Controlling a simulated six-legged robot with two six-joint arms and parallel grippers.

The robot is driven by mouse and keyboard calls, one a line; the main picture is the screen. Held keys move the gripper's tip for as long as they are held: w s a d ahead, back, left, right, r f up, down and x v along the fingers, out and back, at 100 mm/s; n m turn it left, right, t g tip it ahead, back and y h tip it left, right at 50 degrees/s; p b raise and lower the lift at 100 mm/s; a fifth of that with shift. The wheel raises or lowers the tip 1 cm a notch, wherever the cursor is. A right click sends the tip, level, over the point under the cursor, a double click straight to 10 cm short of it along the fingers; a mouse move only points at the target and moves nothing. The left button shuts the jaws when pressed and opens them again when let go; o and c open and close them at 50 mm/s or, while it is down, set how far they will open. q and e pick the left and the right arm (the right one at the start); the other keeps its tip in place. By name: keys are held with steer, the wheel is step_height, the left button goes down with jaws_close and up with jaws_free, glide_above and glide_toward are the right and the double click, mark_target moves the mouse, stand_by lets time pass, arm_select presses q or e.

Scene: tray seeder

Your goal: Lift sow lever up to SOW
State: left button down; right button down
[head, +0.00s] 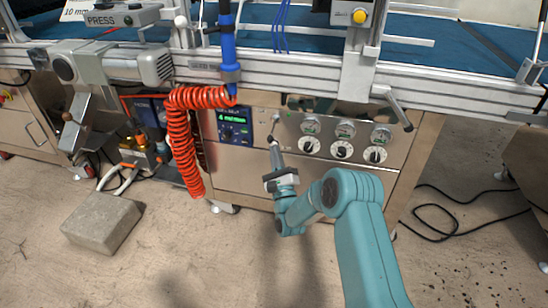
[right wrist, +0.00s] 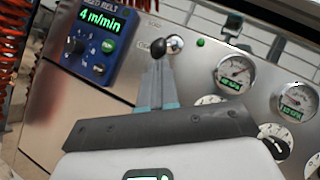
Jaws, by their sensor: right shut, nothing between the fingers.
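The sow lever, a small lever with a black ball knob (head: 270,139), is on the steel front panel (head: 255,160) of the machine, right of the blue seed belt display. In the head view it hangs downward from its mount. The black knob (right wrist: 174,44) also shows in the right wrist view, just beyond my fingertips. My right gripper (head: 274,152) is shut and empty, right below the knob. Its closed fingers (right wrist: 157,65) point up at the panel. I cannot tell whether they touch the knob. My left gripper is not in view.
The seed belt display (head: 234,126) reads 4 m/min. Several gauges (head: 345,128) and dials sit right of the lever. A red coiled hose (head: 182,140) hangs at the left. A metal rail (head: 290,75) runs above the panel. A concrete block (head: 102,222) lies on the floor.

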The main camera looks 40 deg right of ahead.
mark_target(272, 138)
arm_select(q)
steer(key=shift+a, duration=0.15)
arm_select(e)
steer(key=shift+w, duration=0.1)
